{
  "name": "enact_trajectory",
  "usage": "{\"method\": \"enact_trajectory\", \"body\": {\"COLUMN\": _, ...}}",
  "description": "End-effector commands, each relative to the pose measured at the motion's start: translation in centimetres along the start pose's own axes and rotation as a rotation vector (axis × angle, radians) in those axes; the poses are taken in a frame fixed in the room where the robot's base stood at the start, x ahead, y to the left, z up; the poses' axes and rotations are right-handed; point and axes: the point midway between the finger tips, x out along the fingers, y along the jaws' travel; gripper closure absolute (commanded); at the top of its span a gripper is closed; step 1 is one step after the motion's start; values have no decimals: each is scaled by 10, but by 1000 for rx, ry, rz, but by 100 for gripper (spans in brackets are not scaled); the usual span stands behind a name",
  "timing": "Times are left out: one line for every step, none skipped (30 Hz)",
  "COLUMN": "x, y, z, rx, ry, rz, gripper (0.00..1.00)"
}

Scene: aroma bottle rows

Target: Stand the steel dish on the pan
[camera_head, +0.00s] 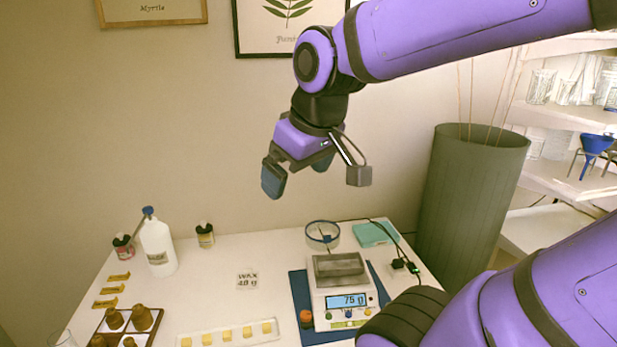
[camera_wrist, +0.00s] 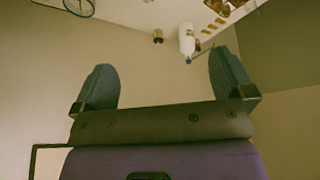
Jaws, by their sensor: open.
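A white digital scale (camera_head: 345,304) stands on the table in the head view, its blue display reading 75 g. A grey, metal-looking rectangular piece (camera_head: 338,267) lies on top of it, over the pan. It looks like the steel dish, but I cannot tell dish and pan apart clearly. My gripper (camera_head: 297,176) is high above the table, up and left of the scale, near the wall. Its two fingers are spread and empty; they also show apart in the wrist view (camera_wrist: 165,88). The wrist view shows neither scale nor dish.
A blue-rimmed round item (camera_head: 322,233) stands behind the scale, beside a teal box (camera_head: 375,234). A white bottle (camera_head: 158,248), small jars, a wooden tray (camera_head: 152,318) and a strip of yellow cubes (camera_head: 230,336) occupy the left and front. A tall green bin (camera_head: 470,200) stands right.

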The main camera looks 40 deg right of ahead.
Motion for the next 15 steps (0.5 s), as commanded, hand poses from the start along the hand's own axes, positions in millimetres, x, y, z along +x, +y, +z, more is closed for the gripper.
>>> {"method": "enact_trajectory", "body": {"x": -8, "y": -7, "z": 9, "rx": 22, "ry": 19, "rz": -5, "gripper": 0}}
{"method": "enact_trajectory", "body": {"x": -12, "y": -10, "z": 13, "rx": 37, "ry": 26, "rz": -7, "gripper": 0}}
{"method": "enact_trajectory", "body": {"x": -16, "y": -13, "z": 19, "rx": 57, "ry": 35, "rz": -10, "gripper": 0}}
{"method": "enact_trajectory", "body": {"x": -18, "y": -16, "z": 22, "rx": 70, "ry": 39, "rz": -13, "gripper": 0}}
{"method": "enact_trajectory", "body": {"x": -21, "y": -17, "z": 25, "rx": 81, "ry": 44, "rz": -15, "gripper": 0}}
{"method": "enact_trajectory", "body": {"x": -23, "y": -19, "z": 29, "rx": 93, "ry": 49, "rz": -17, "gripper": 0}}
{"method": "enact_trajectory", "body": {"x": -24, "y": -20, "z": 31, "rx": 102, "ry": 52, "rz": -19, "gripper": 0}}
{"method": "enact_trajectory", "body": {"x": -25, "y": -21, "z": 33, "rx": 107, "ry": 53, "rz": -20, "gripper": 0}}
{"method": "enact_trajectory", "body": {"x": -26, "y": -22, "z": 34, "rx": 113, "ry": 55, "rz": -21, "gripper": 0}}
{"method": "enact_trajectory", "body": {"x": -26, "y": -22, "z": 35, "rx": 117, "ry": 56, "rz": -22, "gripper": 0}}
{"method": "enact_trajectory", "body": {"x": -26, "y": -23, "z": 36, "rx": 119, "ry": 56, "rz": -22, "gripper": 0}}
{"method": "enact_trajectory", "body": {"x": -27, "y": -23, "z": 36, "rx": 121, "ry": 56, "rz": -22, "gripper": 0}}
{"method": "enact_trajectory", "body": {"x": -27, "y": -23, "z": 36, "rx": 121, "ry": 56, "rz": -22, "gripper": 0}}
{"method": "enact_trajectory", "body": {"x": -26, "y": -23, "z": 36, "rx": 121, "ry": 56, "rz": -22, "gripper": 0}}
{"method": "enact_trajectory", "body": {"x": -26, "y": -23, "z": 36, "rx": 121, "ry": 56, "rz": -22, "gripper": 0}}
